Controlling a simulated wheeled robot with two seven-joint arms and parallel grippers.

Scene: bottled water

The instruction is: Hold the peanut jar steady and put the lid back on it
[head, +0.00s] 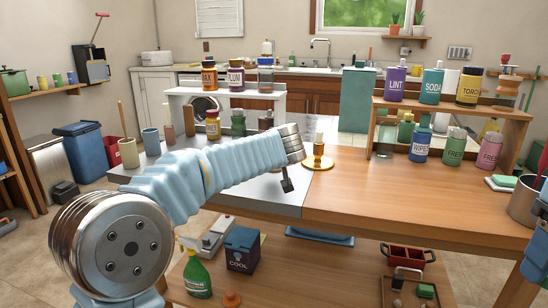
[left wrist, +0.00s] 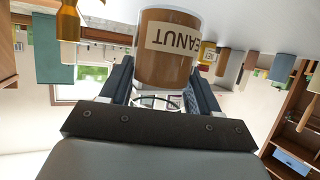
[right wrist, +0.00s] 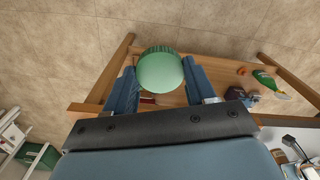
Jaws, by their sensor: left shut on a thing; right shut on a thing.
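No lid shows on the part of the jar in view. The lid (right wrist: 160,70) is round and green with a ribbed edge. My right gripper (right wrist: 159,75) is shut on the lid, a blue finger on each side. In the head view I cannot make out the jar or the lid; my left arm crosses the middle and part of my right arm shows at the right edge.
The wooden table (head: 430,205) has a clear middle and front. Several bottles stand on the right-hand rack (head: 520,115). A green spray bottle (head: 196,275) and a dark box (head: 242,250) are on the lower level.

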